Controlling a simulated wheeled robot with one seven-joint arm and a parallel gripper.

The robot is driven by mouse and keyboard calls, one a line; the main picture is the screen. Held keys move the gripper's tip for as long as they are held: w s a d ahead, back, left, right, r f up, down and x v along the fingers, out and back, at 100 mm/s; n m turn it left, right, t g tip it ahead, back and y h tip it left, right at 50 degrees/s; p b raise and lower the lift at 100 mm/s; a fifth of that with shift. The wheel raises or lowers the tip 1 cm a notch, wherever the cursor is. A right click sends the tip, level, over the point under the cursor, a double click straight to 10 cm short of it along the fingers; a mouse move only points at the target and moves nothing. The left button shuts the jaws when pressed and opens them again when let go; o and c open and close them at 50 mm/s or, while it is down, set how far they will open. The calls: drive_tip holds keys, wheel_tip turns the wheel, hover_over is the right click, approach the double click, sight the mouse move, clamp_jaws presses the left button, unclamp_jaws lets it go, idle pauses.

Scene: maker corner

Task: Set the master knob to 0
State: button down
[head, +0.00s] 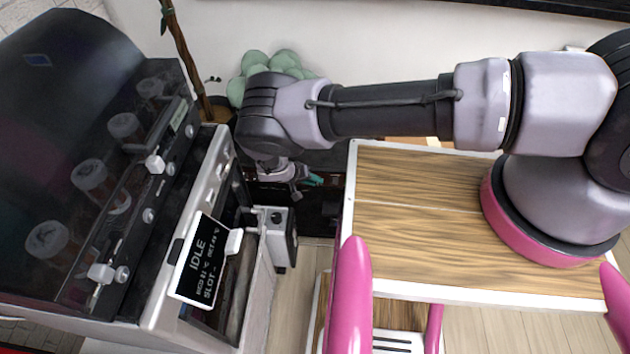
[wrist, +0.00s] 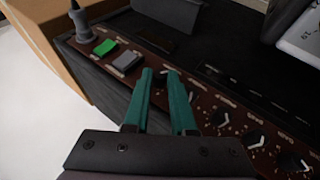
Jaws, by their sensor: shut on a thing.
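In the wrist view, a dark brown control panel (wrist: 203,112) carries a row of black round knobs with pale pointer marks. My gripper (wrist: 168,80) has teal fingers and reaches down onto the panel. It is shut on the knob (wrist: 170,77) at the left end of the row, beside the buttons. The fingers partly hide this knob and its scale; its label and pointer setting are not readable. In the head view, my gripper (head: 314,180) shows as a small teal patch between the white machine and the wooden table.
Several more knobs (wrist: 254,138) run to the lower right. A green button (wrist: 105,47), a grey button (wrist: 127,61) and a dark upright stick (wrist: 79,22) are at the left. The machine's screen (head: 202,262) reads IDLE. The wooden table (head: 420,215) is right of the panel.

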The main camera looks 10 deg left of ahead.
idle(0.4)
drive_tip(key=c, duration=1)
unclamp_jaws()
wheel_tip(320, 180, up, 10)
drive_tip(key=shift+f, duration=0.1)
